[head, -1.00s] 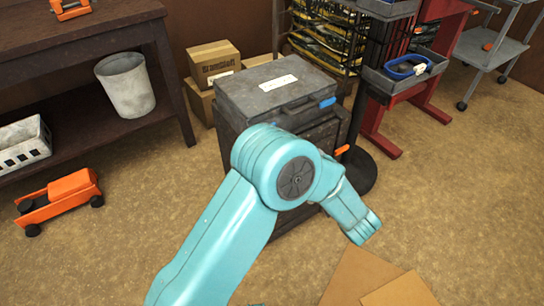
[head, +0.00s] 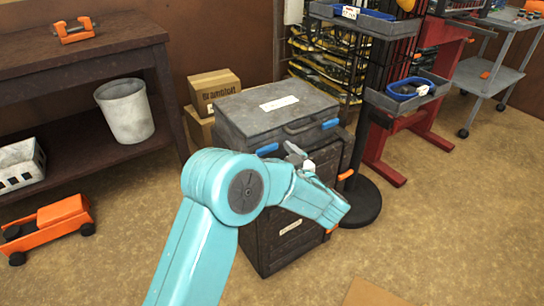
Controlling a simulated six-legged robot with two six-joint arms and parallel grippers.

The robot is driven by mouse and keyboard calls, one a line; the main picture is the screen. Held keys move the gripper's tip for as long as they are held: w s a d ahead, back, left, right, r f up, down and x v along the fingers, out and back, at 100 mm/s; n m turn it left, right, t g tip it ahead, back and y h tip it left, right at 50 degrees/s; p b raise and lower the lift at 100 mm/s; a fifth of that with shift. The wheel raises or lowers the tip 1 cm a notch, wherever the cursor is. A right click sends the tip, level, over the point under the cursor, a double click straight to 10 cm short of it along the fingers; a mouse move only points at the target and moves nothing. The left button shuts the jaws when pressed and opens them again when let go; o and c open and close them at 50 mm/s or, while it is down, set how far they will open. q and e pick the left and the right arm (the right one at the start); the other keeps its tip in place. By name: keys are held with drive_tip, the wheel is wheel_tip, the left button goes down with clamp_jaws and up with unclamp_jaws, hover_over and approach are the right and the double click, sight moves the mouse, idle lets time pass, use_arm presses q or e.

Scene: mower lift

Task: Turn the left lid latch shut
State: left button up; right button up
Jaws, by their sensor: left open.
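The grey case (head: 278,106) has a flat lid with a white label and a dark carry handle on its front edge. The left lid latch (head: 267,149) is a blue tab at the front left of the lid edge. A second blue latch (head: 331,123) is at the front right. My left gripper (head: 298,153) is in front of the case, just right of the left latch and below the handle. Its pale fingers are open with nothing seen in them. It appears apart from the latch. My teal left arm hides part of the front below. My right gripper is out of view.
The case tops a dark cabinet (head: 282,240) with an orange handle (head: 345,175) at its right. A wire rack with trays (head: 405,95) stands close on the right. Cardboard boxes (head: 213,84) are behind left. Open floor lies in front.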

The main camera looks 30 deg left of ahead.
use_arm(q)
drive_tip(key=shift+x, duration=0.8)
drive_tip(key=c, duration=1.1)
drive_tip(key=shift+o, duration=0.2)
